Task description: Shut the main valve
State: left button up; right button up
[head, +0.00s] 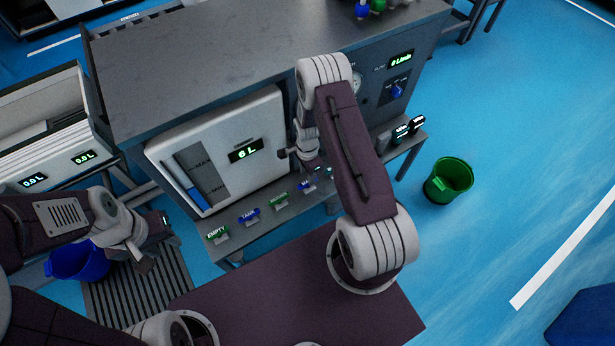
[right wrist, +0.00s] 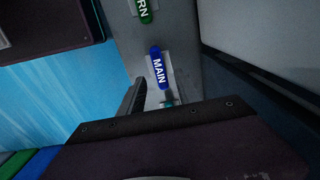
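The main valve has a blue handle with a white MAIN label in the right wrist view (right wrist: 158,68). In the head view its blue handle (head: 307,186) is partly covered by my right arm, in the row of labelled handles along the front ledge. My right gripper (head: 310,172) is above and close to this handle. In the right wrist view one dark finger (right wrist: 134,97) shows beside the handle; the other cannot be made out, and contact cannot be judged. My left gripper (head: 158,254) looks open and empty, far to the left over a floor grate.
The EMPTY (head: 217,234), blue (head: 249,216) and green (head: 279,199) handles stand left of the main valve. A white tank panel (head: 222,150) reading 6 L rises behind the ledge. A green bucket (head: 449,180) and a blue bucket (head: 78,262) stand on the floor.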

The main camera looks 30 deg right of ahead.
notch_tip(320, 180, up, 4)
jog(key=shift+r+p, duration=0.1)
jog(key=shift+p, duration=0.25)
